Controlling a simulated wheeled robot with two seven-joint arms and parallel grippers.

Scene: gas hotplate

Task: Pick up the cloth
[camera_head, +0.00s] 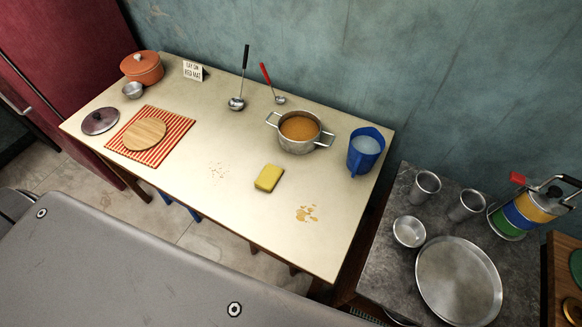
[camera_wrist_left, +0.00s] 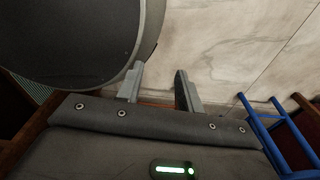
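A small yellow rectangular pad (camera_head: 269,178), which looks like the folded cloth, lies flat on the cream table (camera_head: 225,205) near its front edge. It sits between a patch of crumbs on its left and an orange-brown spill on its right. My left gripper (camera_wrist_left: 160,88) shows only in the left wrist view. Its two grey fingers are apart with nothing between them, over the tiled floor and away from the cloth. My right gripper is in no view.
A pot of orange soup (camera_head: 299,132), a blue jug (camera_head: 364,152) and two ladles stand behind the cloth. A striped red mat (camera_head: 176,142) with a round board (camera_head: 145,134) lies left. The grey side table (camera_head: 388,262) holds metal dishes.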

